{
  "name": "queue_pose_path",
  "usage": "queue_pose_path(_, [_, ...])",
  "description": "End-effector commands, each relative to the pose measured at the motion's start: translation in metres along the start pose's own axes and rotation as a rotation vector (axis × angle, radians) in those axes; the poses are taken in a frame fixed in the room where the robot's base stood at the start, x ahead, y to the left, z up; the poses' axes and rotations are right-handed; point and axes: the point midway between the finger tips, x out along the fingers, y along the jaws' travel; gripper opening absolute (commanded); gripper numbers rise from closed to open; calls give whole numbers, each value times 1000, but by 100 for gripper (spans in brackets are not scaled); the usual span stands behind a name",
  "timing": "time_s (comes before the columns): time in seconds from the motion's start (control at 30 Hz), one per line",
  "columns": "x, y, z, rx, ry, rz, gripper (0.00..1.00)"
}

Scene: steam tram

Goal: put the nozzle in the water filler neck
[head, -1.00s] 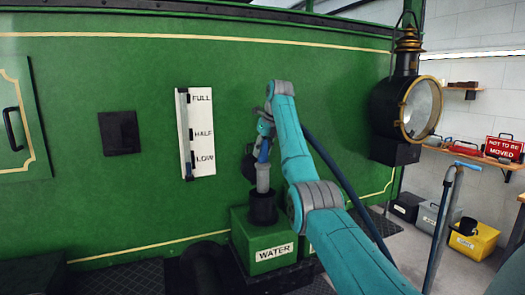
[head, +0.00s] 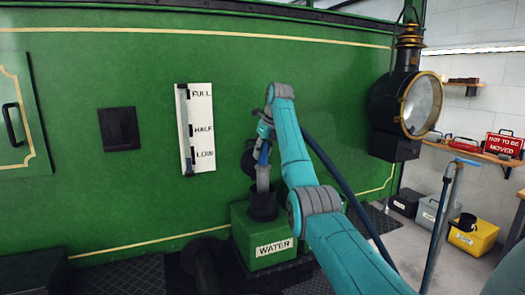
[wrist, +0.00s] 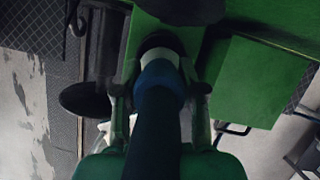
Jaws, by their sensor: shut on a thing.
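The nozzle has a blue grip and a grey metal end (head: 262,177), which also shows in the wrist view (wrist: 160,52). My gripper (head: 263,142) is shut on the nozzle, with a finger on each side of the blue grip in the wrist view (wrist: 160,92). The black water filler neck (head: 263,206) stands on a green box labelled WATER (head: 240,243). The nozzle points down, slightly tilted, and its lower end is hidden inside the neck's mouth. How deep it sits cannot be told.
A dark round thing (head: 248,163) is behind the nozzle against the green tram side (head: 80,190). A FULL/HALF/LOW gauge (head: 203,130) is to the left. A large lamp (head: 398,120) is at the right. A dark hose (head: 345,185) runs behind my arm.

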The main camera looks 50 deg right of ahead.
Motion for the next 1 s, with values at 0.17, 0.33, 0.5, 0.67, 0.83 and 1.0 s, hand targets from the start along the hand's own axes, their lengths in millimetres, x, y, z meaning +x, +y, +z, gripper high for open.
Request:
queue_pose_path(0.17, [2,0,-1,-1,-3,-1,0])
queue_pose_path(0.33, [6,0,-3,-1,-3,-1,0])
queue_pose_path(0.5, [10,0,-4,0,-2,-1,0])
queue_pose_path(0.67, [14,0,-6,-1,-2,-1,0])
queue_pose_path(0.83, [17,0,-7,-1,-3,-1,0])
queue_pose_path(1.0, [21,0,-9,-1,-3,-1,0])
